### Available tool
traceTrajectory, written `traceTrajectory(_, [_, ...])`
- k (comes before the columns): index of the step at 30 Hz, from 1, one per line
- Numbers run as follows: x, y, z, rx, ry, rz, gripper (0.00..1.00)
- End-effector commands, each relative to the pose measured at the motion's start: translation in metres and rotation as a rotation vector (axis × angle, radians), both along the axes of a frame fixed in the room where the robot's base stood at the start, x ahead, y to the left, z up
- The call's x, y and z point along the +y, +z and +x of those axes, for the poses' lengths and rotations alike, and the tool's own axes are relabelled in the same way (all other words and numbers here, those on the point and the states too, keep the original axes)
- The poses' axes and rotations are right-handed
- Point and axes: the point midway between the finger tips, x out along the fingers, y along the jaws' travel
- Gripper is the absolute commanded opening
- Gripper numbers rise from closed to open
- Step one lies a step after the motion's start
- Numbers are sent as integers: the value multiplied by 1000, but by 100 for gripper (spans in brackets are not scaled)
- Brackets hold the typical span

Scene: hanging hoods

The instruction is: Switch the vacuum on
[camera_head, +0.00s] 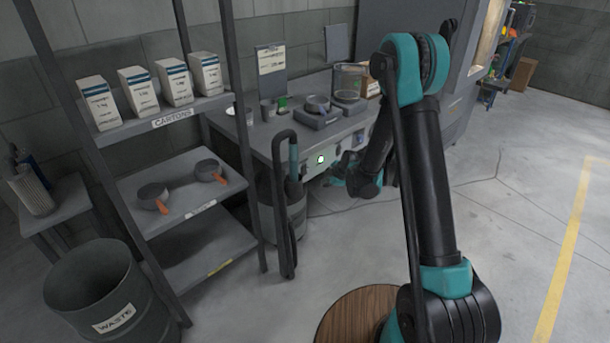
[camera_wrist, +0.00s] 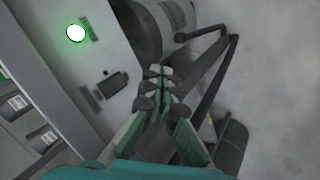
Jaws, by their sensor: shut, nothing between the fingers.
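The vacuum looks like the grey canister (camera_head: 288,215) with a dark hose (camera_head: 282,190), standing at the front of the bench; what looks like it also shows in the wrist view (camera_wrist: 178,18). The bench's front panel (camera_head: 345,146) carries a round lamp (camera_head: 320,159) glowing green, also bright in the wrist view (camera_wrist: 76,33). Below the lamp in the wrist view is a dark rectangular fitting (camera_wrist: 112,86), possibly a switch. My gripper (camera_wrist: 160,72) is shut and empty, right of that fitting and apart from it in the picture. In the head view my gripper (camera_head: 335,178) is low before the panel.
A shelf rack (camera_head: 165,120) with cartons and two pans stands left of the bench. A waste bin (camera_head: 100,290) is at front left. Scales and a glass vessel (camera_head: 350,80) stand on the bench. The floor (camera_head: 500,200) at right is clear.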

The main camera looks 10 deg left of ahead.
Motion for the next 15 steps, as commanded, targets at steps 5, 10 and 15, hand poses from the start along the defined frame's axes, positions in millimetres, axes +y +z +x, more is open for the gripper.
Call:
traceTrajectory(5, [16, -2, 12, 0, 1, 1, 0])
traceTrajectory(10, [34, -5, 26, 0, 1, 1, 0])
traceTrajectory(15, [50, -8, 39, 0, 1, 0, 0])
